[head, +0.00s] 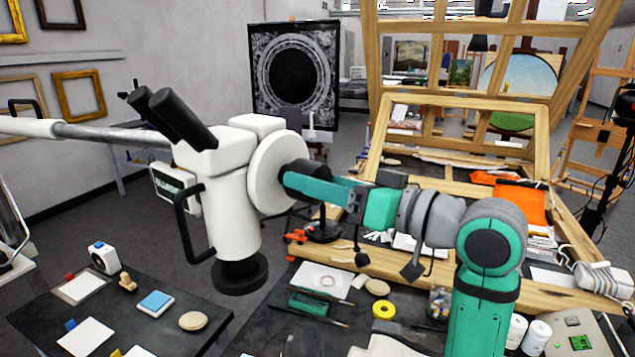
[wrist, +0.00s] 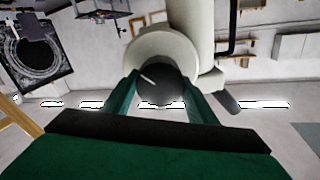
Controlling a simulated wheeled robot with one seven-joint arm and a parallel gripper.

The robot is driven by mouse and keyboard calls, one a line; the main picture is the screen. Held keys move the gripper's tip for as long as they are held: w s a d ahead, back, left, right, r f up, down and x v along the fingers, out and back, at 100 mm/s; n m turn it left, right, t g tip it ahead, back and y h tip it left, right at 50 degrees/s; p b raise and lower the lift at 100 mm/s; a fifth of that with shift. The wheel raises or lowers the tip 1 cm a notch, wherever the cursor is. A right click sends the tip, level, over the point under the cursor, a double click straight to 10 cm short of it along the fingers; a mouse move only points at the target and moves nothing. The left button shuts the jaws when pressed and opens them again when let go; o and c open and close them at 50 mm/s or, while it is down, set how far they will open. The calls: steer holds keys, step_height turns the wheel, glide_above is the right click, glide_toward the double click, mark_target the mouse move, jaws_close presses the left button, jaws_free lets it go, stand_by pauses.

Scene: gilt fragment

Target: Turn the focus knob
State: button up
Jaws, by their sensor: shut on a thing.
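A white microscope head (head: 225,175) with black eyepieces hangs on a boom arm at the left of the head view. Its dark focus knob (wrist: 162,85) sits in front of a round white disc (head: 275,172) on the microscope's right side. My gripper (head: 305,182) reaches the knob from the right. In the wrist view the two green fingers of my gripper (wrist: 162,98) stand on either side of the knob, shut on it. A thin pale line shows on the knob's face. In the head view the fingers hide part of the knob.
A black handle (head: 190,222) sticks out of the microscope's left side. Below, a dark table (head: 130,320) holds cards, a blue block and small items. A cluttered workbench with a wooden frame (head: 460,190) stands behind my arm.

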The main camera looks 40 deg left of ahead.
steer(key=o, duration=1.1)
steer(key=shift+c, duration=0.2)
steer(key=d, duration=1.1)
steer(key=shift+a, duration=0.1)
stand_by(0.3)
